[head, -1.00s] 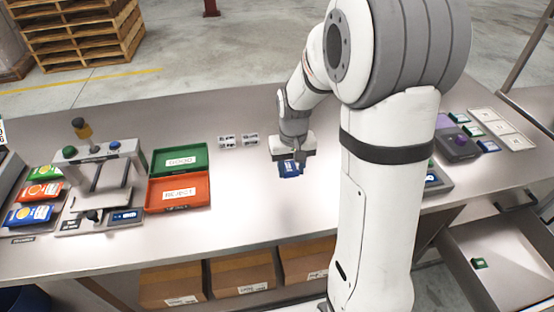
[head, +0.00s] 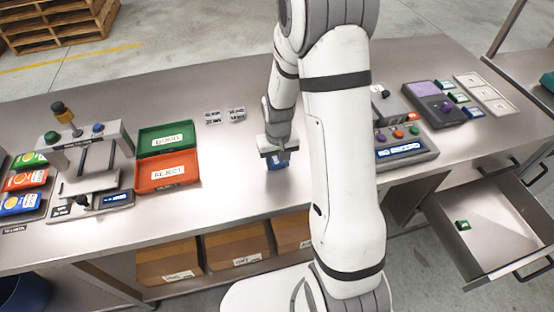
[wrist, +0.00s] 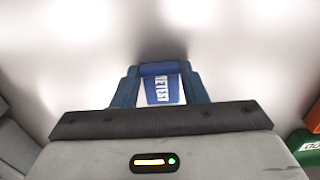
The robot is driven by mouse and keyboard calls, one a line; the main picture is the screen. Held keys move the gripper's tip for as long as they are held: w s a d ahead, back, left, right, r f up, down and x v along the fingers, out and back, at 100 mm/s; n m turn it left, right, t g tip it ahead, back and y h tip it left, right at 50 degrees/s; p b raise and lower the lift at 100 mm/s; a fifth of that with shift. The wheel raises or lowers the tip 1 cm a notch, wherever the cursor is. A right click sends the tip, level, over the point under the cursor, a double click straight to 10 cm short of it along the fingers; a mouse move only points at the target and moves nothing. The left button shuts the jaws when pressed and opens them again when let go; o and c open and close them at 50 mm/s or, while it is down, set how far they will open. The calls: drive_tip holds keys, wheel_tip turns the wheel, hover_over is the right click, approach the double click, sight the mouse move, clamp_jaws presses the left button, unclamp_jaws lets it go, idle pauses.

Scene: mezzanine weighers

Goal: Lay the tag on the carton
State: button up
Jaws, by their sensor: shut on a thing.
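My gripper (head: 277,155) is shut on a small blue piece (head: 277,164) with white lettering on its face. The piece also shows between the fingers in the wrist view (wrist: 163,87), close over or on the bench top; I cannot tell whether it touches. I cannot tell surely whether it is the tag. Two small white printed labels (head: 224,116) lie flat on the bench behind and left of the gripper. Brown cartons (head: 170,258) with white labels stand on the shelf below the bench; the rightmost is partly hidden by my arm.
Left of the gripper are a green tray (head: 165,139), a red REJECT tray (head: 167,171) and a weigher (head: 85,160) beside coloured pouches (head: 22,180). Right are a button panel (head: 405,147) and an open drawer (head: 490,230) holding a small green item. Bench around the gripper is clear.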

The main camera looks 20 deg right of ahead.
drive_tip(key=shift+f, duration=0.1)
drive_tip(key=o, duration=1)
drive_tip(key=shift+o, duration=0.2)
